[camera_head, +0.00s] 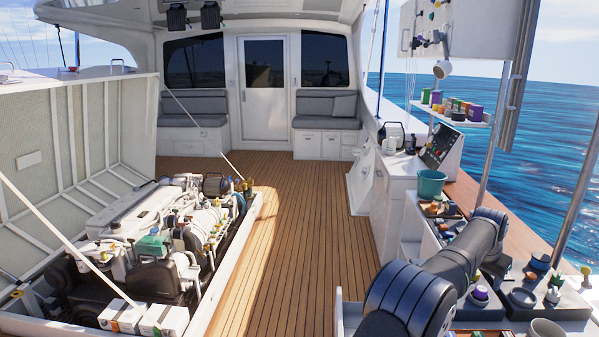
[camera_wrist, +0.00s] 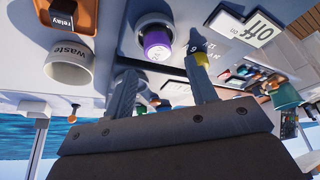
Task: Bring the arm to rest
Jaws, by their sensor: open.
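My gripper (camera_wrist: 162,78) shows in the wrist view with its two fingers spread apart. Nothing is visible held between them. The fingers point towards a pale panel with a purple cylinder (camera_wrist: 157,46) in a round white holder. A small yellow piece (camera_wrist: 200,57) appears close to the right fingertip; I cannot tell if they touch. In the head view, my dark arm crosses the lower right, over the side worktop. My gripper cannot be clearly made out there.
A white cup marked "waste" (camera_wrist: 70,68) and an orange holder marked "relay" (camera_wrist: 68,14) are left of the fingers. A teal bucket (camera_head: 431,186) stands on the right-hand side counter. The open engine hatch (camera_head: 70,130) is at left. The wooden deck (camera_head: 290,215) between is clear.

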